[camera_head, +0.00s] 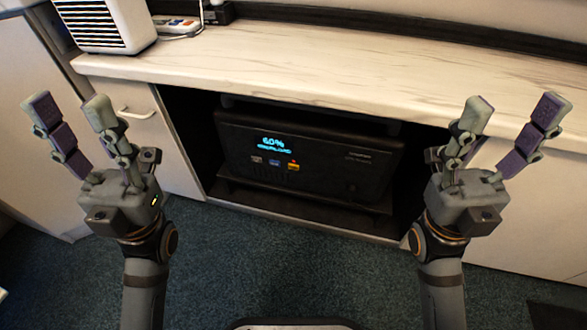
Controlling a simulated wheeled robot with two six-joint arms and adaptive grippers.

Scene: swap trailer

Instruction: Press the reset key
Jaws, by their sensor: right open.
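A black power unit (325,148) sits on a low shelf in the open cabinet bay. Its lit cyan display (273,145) reads 60% with a smaller word below it that is hard to read. Under the display are small keys, one of them orange (294,166); their labels are too small to tell which is the reset key. My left gripper (68,112) is open and empty, pointing up in front of the cabinet door left of the bay. My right gripper (512,120) is open and empty, pointing up right of the bay. Neither touches the unit.
A pale marble-look countertop (340,65) overhangs the bay. A white slatted box (105,24) and a power strip (178,26) stand on it at the left. The cabinet door (135,112) has a handle. The blue carpet (270,260) before the bay is clear.

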